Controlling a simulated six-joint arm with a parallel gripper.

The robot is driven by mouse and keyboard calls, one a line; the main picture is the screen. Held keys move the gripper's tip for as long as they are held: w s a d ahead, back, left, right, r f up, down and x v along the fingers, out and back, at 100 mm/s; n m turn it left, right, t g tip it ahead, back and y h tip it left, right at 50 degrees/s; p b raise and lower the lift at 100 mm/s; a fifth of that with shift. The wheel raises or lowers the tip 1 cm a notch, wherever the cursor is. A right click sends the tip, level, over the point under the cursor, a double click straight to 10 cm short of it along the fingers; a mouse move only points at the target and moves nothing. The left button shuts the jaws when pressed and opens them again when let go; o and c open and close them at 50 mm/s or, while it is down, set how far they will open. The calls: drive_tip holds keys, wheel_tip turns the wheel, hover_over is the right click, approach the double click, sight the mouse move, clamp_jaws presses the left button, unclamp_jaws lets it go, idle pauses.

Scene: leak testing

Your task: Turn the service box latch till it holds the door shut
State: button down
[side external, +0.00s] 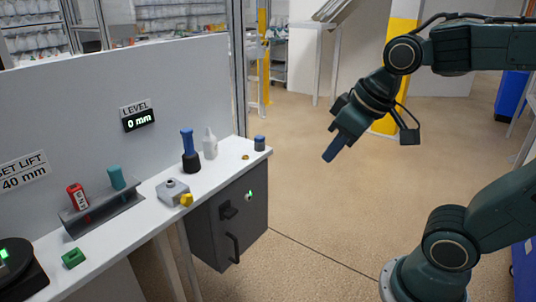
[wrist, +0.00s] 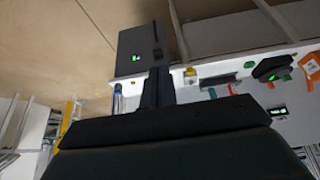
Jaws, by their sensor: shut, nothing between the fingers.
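The dark grey service box (side external: 255,222) hangs under the right end of the white bench in the side view. Its door looks flush with the box. A black latch (side external: 228,210) sits on the door above a black upright handle (side external: 233,248); I cannot tell whether the latch holds the door. My gripper (side external: 330,156) is shut and empty, in the air to the right of the box and clear of it, pointing down and left.
The floor between box and arm is clear.

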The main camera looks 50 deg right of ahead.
drive_tip(key=w+d+f, duration=0.1)
drive_tip(key=w, duration=0.9)
drive_tip(key=g, duration=0.2)
hover_over(234, 209)
drive_tip(key=s, duration=0.4)
wheel_tip(234, 209, down, 18)
drive_tip(key=shift+w+d+r, duration=0.1)
drive_tip(key=shift+r, duration=0.05)
drive_tip(key=x, duration=1.2)
drive_tip(key=shift+s+f, duration=0.25)
drive_tip(key=shift+f, duration=0.75)
